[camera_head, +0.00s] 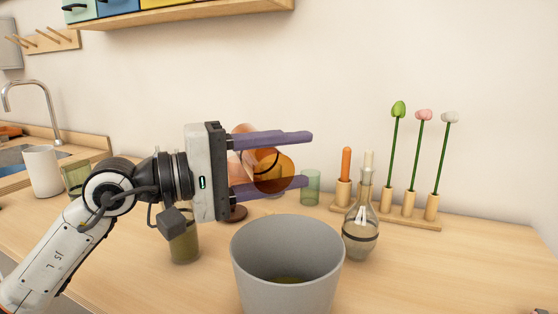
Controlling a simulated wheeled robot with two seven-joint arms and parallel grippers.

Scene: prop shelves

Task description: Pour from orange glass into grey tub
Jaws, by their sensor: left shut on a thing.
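The orange glass (272,171) is see-through and lies tilted between the two purple fingers of my left gripper (306,159). My left gripper is shut on it and holds it in the air, above and a little left of the grey tub's middle. The grey tub (287,271) stands upright on the table at the front, its mouth open upward. A small greenish-yellow patch (288,281) shows at the bottom inside the tub. I cannot tell whether anything remains in the glass. My right gripper is not in view.
A glass flask (361,233) stands right of the tub. Behind it is a wooden stand (422,223) with flowers. A green glass (311,187) stands behind, and another glass (184,246) stands below my left wrist. The table's right front is mostly clear.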

